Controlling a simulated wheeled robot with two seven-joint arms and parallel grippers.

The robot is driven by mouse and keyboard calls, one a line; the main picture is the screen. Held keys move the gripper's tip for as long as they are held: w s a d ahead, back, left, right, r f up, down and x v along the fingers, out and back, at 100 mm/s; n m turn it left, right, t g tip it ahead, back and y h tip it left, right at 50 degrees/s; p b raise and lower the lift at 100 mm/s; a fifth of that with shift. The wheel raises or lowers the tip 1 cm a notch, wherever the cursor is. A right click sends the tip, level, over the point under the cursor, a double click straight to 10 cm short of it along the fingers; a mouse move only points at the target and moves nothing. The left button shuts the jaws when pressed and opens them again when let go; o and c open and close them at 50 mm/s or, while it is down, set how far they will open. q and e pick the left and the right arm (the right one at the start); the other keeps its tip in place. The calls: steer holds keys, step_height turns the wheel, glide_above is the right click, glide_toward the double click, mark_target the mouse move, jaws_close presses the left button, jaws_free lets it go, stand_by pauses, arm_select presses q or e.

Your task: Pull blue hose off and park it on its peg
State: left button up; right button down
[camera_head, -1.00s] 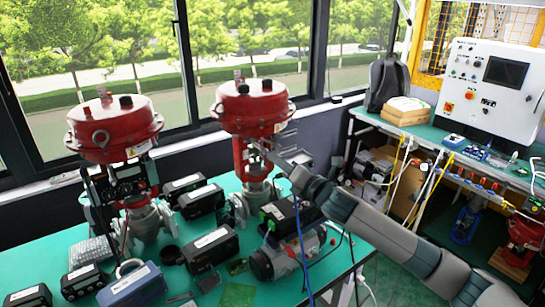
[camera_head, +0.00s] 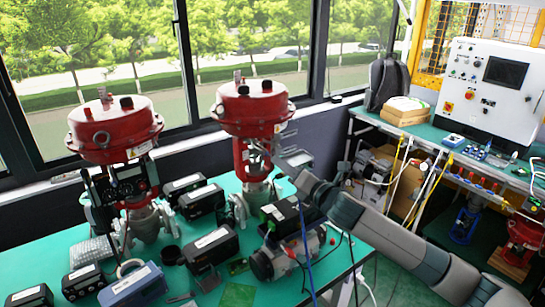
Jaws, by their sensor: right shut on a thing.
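My right gripper (camera_head: 280,152) is beside the yoke of the right red valve actuator (camera_head: 252,108), at the far end of my right arm. It is shut, and its fingertips are small and hard to make out against the valve. The blue hose (camera_head: 306,240) hangs down past the forearm and over the front of the green bench. Its upper end is hidden behind my gripper and wrist, where it appears to be held. I cannot make out the hose's peg. My left gripper is not in view.
A second red valve actuator (camera_head: 115,127) stands on the left of the green bench (camera_head: 60,240). Several black positioner boxes (camera_head: 212,247), a blue-grey box (camera_head: 132,285) and a grey motor-like unit (camera_head: 272,262) crowd the bench. A control panel (camera_head: 490,85) stands at the right.

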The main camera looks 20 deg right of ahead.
steer(key=shift+v, duration=1.1)
steer(key=s+a+f+m+h+b, duration=0.1)
steer(key=s+a+f, duration=0.1)
steer(key=s+f, duration=0.25)
steer(key=s+a+f+h+b, duration=0.1)
steer(key=s+a+f, duration=0.2)
steer(key=s, duration=0.2)
steer(key=s+d+f+m+h+b, duration=0.1)
steer(key=s+h, duration=0.1)
steer(key=s, duration=0.3)
steer(key=s+d+f+m+t+h, duration=0.1)
steer(key=s+m+h, duration=0.1)
steer(key=s, duration=0.3)
steer(key=shift+s+f+b, duration=0.25)
steer(key=shift+b, duration=0.1)
steer(key=shift+w+a, duration=0.1)
steer(key=shift+a, duration=0.05)
